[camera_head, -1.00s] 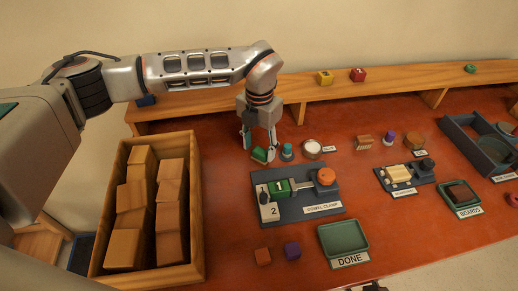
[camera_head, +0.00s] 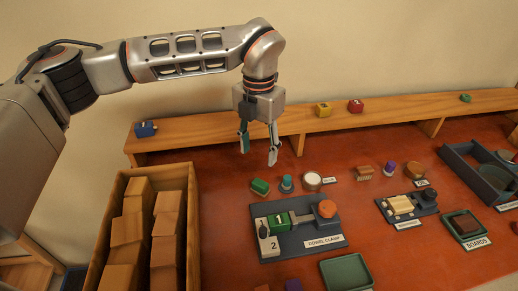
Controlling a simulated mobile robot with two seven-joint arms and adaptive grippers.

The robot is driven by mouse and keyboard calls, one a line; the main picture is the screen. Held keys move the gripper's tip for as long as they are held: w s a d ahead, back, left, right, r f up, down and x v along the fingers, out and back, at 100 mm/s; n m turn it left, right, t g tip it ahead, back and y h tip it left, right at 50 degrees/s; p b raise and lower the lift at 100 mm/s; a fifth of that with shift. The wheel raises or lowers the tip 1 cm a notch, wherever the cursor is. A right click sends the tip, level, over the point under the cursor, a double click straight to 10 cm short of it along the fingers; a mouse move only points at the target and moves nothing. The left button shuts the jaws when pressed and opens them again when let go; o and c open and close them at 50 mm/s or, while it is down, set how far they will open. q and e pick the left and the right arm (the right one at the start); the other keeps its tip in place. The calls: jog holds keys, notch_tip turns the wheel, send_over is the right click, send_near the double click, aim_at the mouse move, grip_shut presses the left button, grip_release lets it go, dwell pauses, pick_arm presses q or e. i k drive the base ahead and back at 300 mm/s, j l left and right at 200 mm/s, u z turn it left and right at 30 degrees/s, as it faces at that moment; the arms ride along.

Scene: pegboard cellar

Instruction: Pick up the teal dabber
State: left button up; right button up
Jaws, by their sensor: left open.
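The teal dabber (camera_head: 286,184) stands upright on the red-brown bench top, on a darker round base. It is between a small green block (camera_head: 260,187) and a round white-topped pot (camera_head: 312,181). My left gripper (camera_head: 258,156) is open and empty, fingers pointing down. It hangs above and apart from the green block, up and to the left of the dabber in the picture. My right gripper is not in view.
The dowel clamp board (camera_head: 325,240) lies in front of the dabber. A wooden crate of blocks (camera_head: 187,230) stands at left. A raised wooden shelf (camera_head: 385,115) with small coloured blocks runs along the back. A green tray (camera_head: 347,270) is at the front.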

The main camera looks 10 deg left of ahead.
aim_at(287, 185)
jog(key=k, duration=1.5)
